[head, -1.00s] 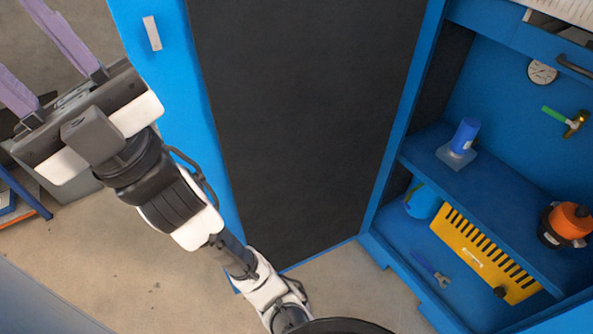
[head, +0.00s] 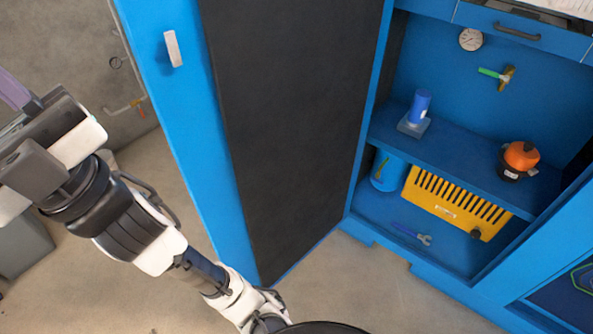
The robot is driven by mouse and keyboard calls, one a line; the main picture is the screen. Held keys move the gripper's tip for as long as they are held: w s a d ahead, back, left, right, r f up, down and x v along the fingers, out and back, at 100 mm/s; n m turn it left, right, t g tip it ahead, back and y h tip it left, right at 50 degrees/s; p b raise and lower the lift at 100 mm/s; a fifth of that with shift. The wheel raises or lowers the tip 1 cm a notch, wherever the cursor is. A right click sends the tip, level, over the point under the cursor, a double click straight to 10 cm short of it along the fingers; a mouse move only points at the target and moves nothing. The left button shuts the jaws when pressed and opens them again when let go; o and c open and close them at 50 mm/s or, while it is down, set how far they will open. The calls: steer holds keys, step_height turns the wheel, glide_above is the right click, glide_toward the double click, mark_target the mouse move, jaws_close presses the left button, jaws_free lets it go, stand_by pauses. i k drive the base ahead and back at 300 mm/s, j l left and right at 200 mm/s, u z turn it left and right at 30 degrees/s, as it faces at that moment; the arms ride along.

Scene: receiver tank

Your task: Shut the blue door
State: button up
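The blue door (head: 180,140) of the cabinet stands open in the head view, swung out toward me. Its inner face is a dark panel (head: 290,120) with a blue border. A pale grey bar handle (head: 173,48) is on the blue strip along its left. My gripper (head: 14,90) is at the far left edge, left of the door and apart from it in the picture. One purple finger shows partly, sitting near the outer end of the gripper body as when open; the other finger is out of view. Nothing is seen held.
The open cabinet shows a shelf (head: 455,160) with a blue cylinder (head: 420,105) and an orange-and-black pot (head: 519,160). Below are a yellow slotted panel (head: 450,205) and a wrench (head: 411,234). A wall pipe with a valve (head: 125,107) is behind the door, left. Floor before the cabinet is clear.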

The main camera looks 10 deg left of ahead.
mark_target(264, 120)
steer(key=j+z, duration=0.15)
steer(key=j, duration=0.2)
steer(key=k+j+z, duration=0.15)
steer(key=j, duration=0.15)
steer(key=k+j+z, duration=0.15)
steer(key=j, duration=0.15)
steer(key=j+z, duration=0.25)
steer(key=j, duration=0.25)
steer(key=k+j+z, duration=0.25)
steer(key=j, duration=0.25)
steer(key=j+z, duration=0.4)
steer(key=j, duration=0.65)
steer(key=j+z, duration=0.35)
steer(key=j, duration=0.7)
steer(key=j+z, duration=0.15)
steer(key=j, duration=0.7)
steer(key=k+z, duration=0.2)
steer(key=k, duration=0.25)
steer(key=l, duration=0.1)
